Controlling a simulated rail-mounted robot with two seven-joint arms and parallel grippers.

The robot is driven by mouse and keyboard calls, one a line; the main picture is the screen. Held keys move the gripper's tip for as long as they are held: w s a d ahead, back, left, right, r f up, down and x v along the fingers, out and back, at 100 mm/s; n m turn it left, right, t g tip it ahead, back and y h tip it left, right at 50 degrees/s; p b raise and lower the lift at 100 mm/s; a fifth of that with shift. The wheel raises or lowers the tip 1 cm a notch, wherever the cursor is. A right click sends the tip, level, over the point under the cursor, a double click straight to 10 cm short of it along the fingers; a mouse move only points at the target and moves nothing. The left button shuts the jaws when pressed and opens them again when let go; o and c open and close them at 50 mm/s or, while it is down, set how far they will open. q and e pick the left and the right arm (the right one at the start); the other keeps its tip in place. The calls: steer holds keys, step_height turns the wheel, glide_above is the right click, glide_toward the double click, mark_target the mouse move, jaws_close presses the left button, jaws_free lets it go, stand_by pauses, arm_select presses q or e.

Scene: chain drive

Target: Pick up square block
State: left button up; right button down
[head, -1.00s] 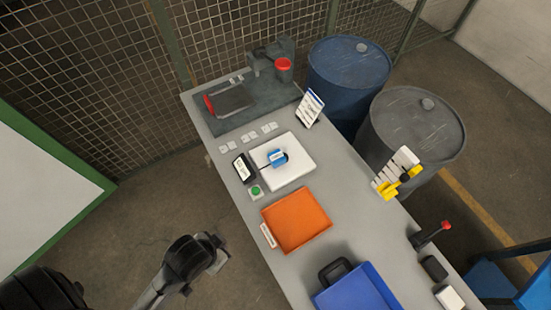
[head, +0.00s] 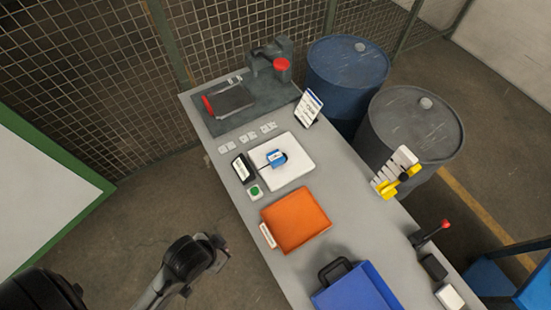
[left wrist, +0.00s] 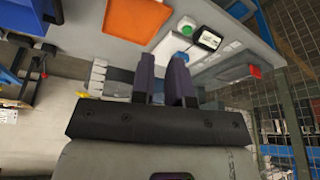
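I cannot tell for certain which thing is the square block. A small blue block-like piece (head: 276,158) with a dark part sits on a white square plate (head: 296,176) on the table. A small white square with a green round top (head: 255,191) lies near the plate; it also shows in the left wrist view (left wrist: 186,27). My left gripper (head: 222,252) is off the table's left side, apart from all of these. In the left wrist view its two dark fingers (left wrist: 163,75) stand apart with nothing between them. My right gripper is not in view.
The table also bears an orange tray (head: 318,238), a blue bin (head: 362,295), small white pieces (head: 247,137), a card stand (head: 309,107) and a grey mat (head: 213,128) with a red-topped machine (head: 281,68). Two drums (head: 345,68) stand behind. Floor left of the table is clear.

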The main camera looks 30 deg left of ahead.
arm_select(q)
steer(key=o, duration=1.6)
steer(key=shift+c, duration=0.2)
